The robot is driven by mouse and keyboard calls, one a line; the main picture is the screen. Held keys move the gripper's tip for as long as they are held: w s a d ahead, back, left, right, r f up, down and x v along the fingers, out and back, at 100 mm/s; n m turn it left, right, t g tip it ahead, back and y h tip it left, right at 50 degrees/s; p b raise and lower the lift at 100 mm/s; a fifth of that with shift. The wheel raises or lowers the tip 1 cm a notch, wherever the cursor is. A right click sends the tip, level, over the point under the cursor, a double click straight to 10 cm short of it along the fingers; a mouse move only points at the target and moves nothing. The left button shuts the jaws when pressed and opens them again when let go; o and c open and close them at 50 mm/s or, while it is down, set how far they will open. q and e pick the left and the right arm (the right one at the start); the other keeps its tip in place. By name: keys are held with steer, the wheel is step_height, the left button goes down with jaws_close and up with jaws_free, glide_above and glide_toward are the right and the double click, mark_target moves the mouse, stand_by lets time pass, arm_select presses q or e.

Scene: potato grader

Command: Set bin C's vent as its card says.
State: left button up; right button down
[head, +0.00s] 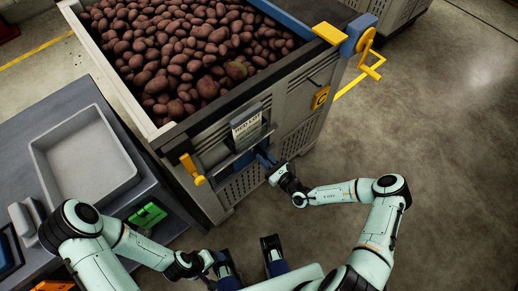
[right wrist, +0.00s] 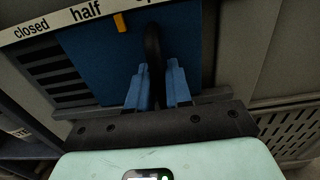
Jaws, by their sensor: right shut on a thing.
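The grey bin (head: 305,130) is full of reddish-brown potatoes. Its white card (head: 246,120) hangs on the near wall; the heading seems to read "RED LOT", and the smaller lines are unreadable. Below it is the vent with a blue slide (right wrist: 95,62). The scale strip (right wrist: 60,22) above reads "closed", "half" and a third, partly hidden word. An orange pointer (right wrist: 120,22) on the slide stands just right of "half". My right gripper (right wrist: 155,90) is shut on the slide's black handle (right wrist: 153,45); it also shows in the head view (head: 268,161). My left gripper (head: 222,264) is low, away from the bin.
A grey table with a pale tray (head: 85,150) stands left of the bin. A yellow handle (head: 192,170) sticks out left of the vent, and a yellow crank (head: 370,62) at the bin's far corner. The floor (head: 440,130) on the right is clear.

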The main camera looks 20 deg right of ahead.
mark_target(237, 166)
steer(key=shift+s+a+p, duration=0.25)
steer(key=shift+a+p, duration=0.1)
steer(key=shift+a, duration=0.3)
steer(key=shift+s+a+p, duration=0.3)
steer(key=shift+a+p, duration=0.1)
steer(key=shift+a, duration=0.2)
steer(key=shift+s+a+p, duration=0.25)
steer(key=shift+a+p, duration=0.1)
steer(key=shift+a, duration=0.4)
steer(key=shift+s+a+r+p, duration=0.1)
steer(key=shift+s+a+p, duration=0.25)
steer(key=shift+a+p, duration=0.35)
steer(key=shift+s+a+p, duration=0.25)
steer(key=shift+a, duration=0.4)
steer(key=shift+s+a+p, duration=0.25)
steer(key=shift+a, duration=0.4)
steer(key=shift+s+a+p, duration=0.25)
steer(key=shift+a, duration=0.4)
steer(key=shift+c, duration=2.4)
jaws_free()
